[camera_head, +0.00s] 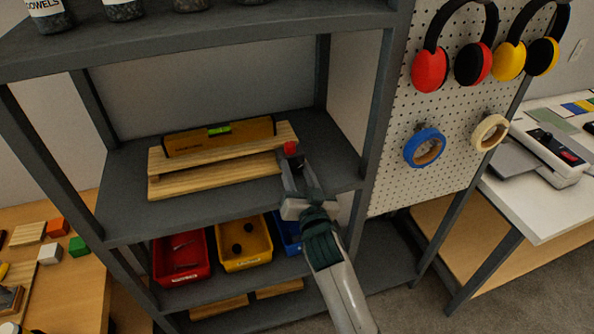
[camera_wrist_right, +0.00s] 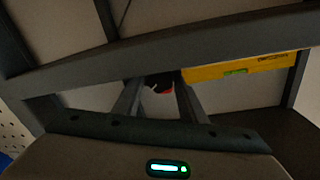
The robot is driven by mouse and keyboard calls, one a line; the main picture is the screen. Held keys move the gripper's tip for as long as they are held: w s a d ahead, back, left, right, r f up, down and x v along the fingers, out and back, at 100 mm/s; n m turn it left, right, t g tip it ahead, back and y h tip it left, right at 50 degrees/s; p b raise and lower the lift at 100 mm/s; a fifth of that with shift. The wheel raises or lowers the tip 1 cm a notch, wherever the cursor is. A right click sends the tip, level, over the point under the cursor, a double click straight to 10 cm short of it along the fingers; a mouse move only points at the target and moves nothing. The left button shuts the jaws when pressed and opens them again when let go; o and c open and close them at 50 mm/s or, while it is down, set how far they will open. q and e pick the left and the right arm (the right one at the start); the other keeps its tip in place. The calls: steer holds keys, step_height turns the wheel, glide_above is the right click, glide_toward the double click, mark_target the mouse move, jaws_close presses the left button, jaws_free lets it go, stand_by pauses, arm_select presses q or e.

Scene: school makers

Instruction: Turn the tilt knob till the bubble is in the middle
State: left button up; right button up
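A yellow spirit level (camera_head: 180,144) lies on a wooden tilt stand (camera_head: 215,181) on the middle shelf. Its green vial (camera_head: 219,130) faces me, but the bubble is too small to place. The red tilt knob (camera_head: 291,149) is at the stand's right end. My right gripper (camera_head: 298,178) reaches up to the knob from the front. In the right wrist view the fingers stand apart, with the red knob (camera_wrist_right: 165,87) showing between their tips; I see no clear grip on it. The level (camera_wrist_right: 250,66) also shows there. My left gripper is out of view.
The grey shelf (camera_head: 130,205) has uprights on both sides and a top shelf (camera_head: 180,42) above the level. Red (camera_head: 181,278) and yellow (camera_head: 245,264) bins stand below, with a blue one partly behind my arm. A pegboard (camera_head: 385,160) with earmuffs and tape is at right.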

steer(key=c, duration=0.6)
steer(key=shift+o, duration=0.2)
steer(key=shift+n, duration=0.4)
steer(key=shift+n+p, duration=0.5)
steer(key=shift+n, duration=2.1)
steer(key=shift+a+f, duration=0.1)
steer(key=o, duration=1)
steer(key=shift+o, duration=0.2)
steer(key=shift+s, duration=0.1)
